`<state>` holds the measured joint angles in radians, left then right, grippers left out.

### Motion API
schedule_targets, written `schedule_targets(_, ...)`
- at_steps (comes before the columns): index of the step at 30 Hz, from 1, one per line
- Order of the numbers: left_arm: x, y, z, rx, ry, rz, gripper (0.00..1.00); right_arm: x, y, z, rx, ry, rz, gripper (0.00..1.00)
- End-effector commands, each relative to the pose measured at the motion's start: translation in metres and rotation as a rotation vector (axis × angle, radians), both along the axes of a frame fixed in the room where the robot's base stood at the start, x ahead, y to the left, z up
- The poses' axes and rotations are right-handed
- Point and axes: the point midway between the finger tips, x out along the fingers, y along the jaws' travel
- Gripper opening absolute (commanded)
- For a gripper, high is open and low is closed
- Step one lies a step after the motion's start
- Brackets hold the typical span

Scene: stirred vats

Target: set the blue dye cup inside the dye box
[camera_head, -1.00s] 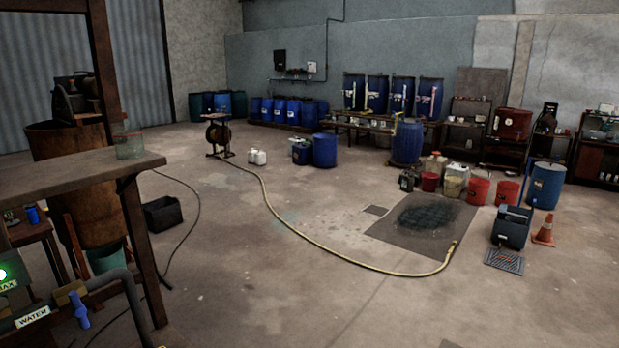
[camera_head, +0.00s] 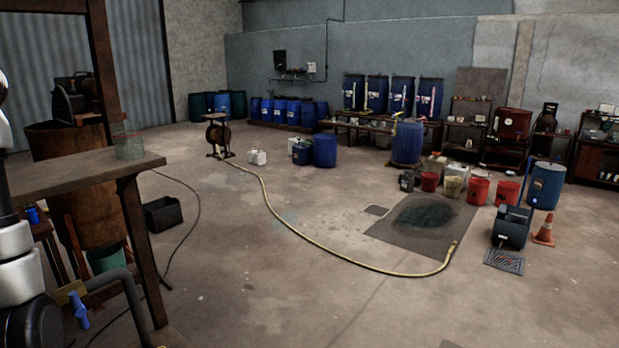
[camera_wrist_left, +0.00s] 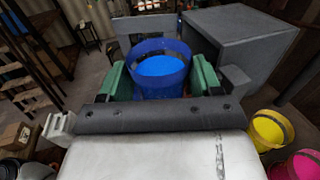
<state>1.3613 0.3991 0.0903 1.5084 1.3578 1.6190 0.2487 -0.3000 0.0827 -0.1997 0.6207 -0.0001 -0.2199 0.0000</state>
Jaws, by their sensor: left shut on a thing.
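The blue dye cup (camera_wrist_left: 160,66) is in the left wrist view, a see-through blue cup with bright blue dye inside. My left gripper (camera_wrist_left: 162,84) is shut on it, with green finger pads pressing its two sides. The cup looks upright. A large grey box-like thing (camera_wrist_left: 240,42) stands right behind and beside the cup; I cannot tell whether it is the dye box or whether it is open. In the head view only my left arm shows at the left edge; its gripper is out of that view. My right gripper is in neither view.
A yellow cup (camera_wrist_left: 268,130) and a pink cup (camera_wrist_left: 303,166) show at lower right in the wrist view. A black crate (camera_head: 163,214) is on the floor.

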Motion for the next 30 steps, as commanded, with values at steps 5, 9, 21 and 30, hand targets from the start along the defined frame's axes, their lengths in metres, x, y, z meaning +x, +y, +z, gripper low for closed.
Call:
schedule_targets(5,0.063,-0.032,-0.061,0.0,0.001,-0.386,0.36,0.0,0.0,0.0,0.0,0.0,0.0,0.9)
schedule_targets(9,0.095,-0.054,-0.11,0.001,0.002,-0.676,0.36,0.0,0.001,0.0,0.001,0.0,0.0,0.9)
schedule_targets(21,0.135,-0.113,-0.235,0.003,0.012,-1.359,0.36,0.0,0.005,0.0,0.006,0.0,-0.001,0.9)
schedule_targets(30,0.134,-0.153,-0.315,-0.001,0.014,-1.748,0.36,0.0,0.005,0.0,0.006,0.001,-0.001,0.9)
